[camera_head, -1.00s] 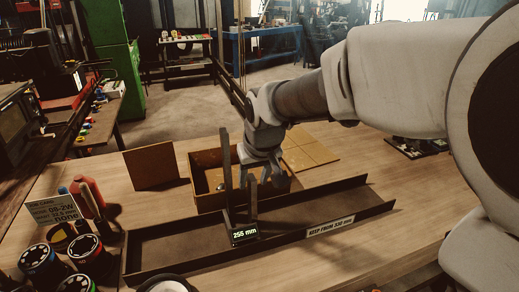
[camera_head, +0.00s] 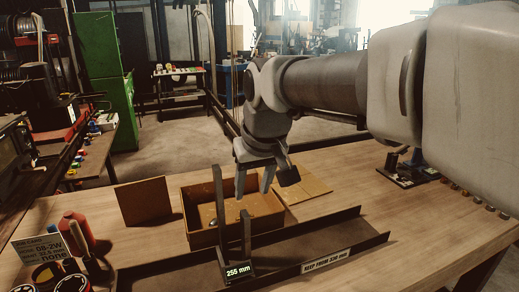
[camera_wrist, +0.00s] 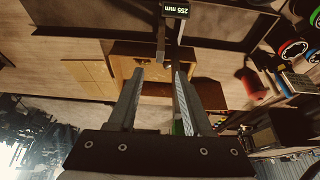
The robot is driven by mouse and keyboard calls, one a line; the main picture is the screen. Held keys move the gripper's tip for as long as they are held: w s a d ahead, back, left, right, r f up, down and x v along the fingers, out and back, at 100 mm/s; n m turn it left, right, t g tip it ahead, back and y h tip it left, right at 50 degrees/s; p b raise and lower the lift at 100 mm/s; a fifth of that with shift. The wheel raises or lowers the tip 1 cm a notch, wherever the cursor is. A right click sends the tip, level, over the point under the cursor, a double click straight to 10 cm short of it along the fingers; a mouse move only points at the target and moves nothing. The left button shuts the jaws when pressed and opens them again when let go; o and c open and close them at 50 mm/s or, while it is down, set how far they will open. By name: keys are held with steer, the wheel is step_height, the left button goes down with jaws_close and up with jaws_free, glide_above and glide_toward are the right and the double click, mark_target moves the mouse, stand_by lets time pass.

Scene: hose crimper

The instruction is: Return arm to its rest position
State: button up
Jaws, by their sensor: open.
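My gripper (camera_head: 254,181) is at the end of my arm, pointing down above the open cardboard box (camera_head: 201,236). Its two fingers are apart with nothing between them. In the wrist view my gripper (camera_wrist: 158,88) also shows open and empty, with the box (camera_wrist: 150,50) beyond the fingers. My arm reaches in from the right side of the head view.
A long dark tray (camera_head: 190,270) lies in front of the box, with uprights and a "255 mm" display (camera_head: 238,269). A job card (camera_head: 40,250), red bottle (camera_head: 77,234) and round dies (camera_head: 72,284) stand at left. The table's right part is largely clear.

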steer(key=s+d+f+m, duration=0.2)
steer(key=s+d+f, duration=0.1)
steer(key=s+d, duration=0.4)
steer(key=s+d+f+m+t+h, duration=0.1)
steer(key=s+d+f+m, duration=0.1)
steer(key=s+d, duration=0.6)
steer(key=shift+s+d+f+h, duration=0.3)
steer(key=shift+s+f, duration=0.1)
steer(key=shift+s, duration=0.6)
stand_by(0.6)
